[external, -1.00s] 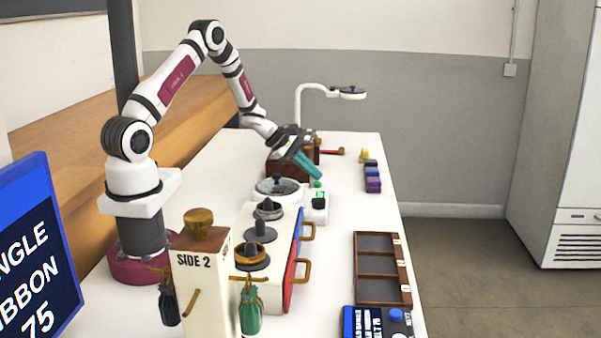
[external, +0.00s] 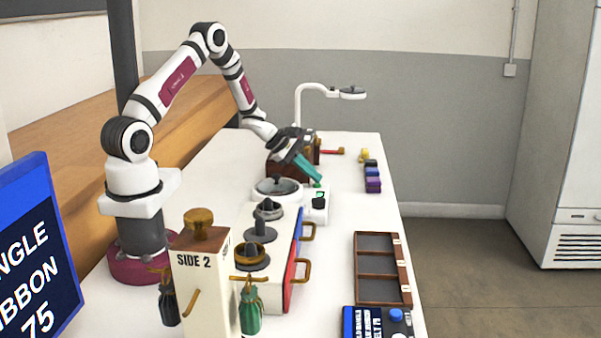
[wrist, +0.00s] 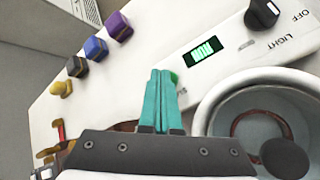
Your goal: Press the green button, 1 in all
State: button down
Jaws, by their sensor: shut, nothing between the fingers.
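The green button (wrist: 174,78) sits on the white control panel of a round machine (wrist: 290,68). It is partly hidden behind my fingertips in the wrist view. It also shows as a small green spot (external: 317,185) in the external view. My gripper (wrist: 160,72) has teal fingers that are shut together with nothing between them. The fingertips (external: 319,179) are right at the button, pointing down at it. I cannot tell whether they touch it. The panel also carries a lit green display (wrist: 205,51) and a black knob (wrist: 262,13) near the words OFF and LIGHT.
The machine's bowl (wrist: 262,120) is right of my fingers. Purple, blue and black blocks (external: 372,178) and a yellow piece (external: 363,156) stand along the table's right side. A lamp (external: 345,92) rises behind. A brown tray (external: 382,304) lies nearer the camera.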

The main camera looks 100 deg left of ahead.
aim_at(313, 186)
jog(key=shift+r, duration=0.1)
dwell(0.3)
jog(key=shift+r, duration=0.7)
jog(key=shift+r, duration=2.5)
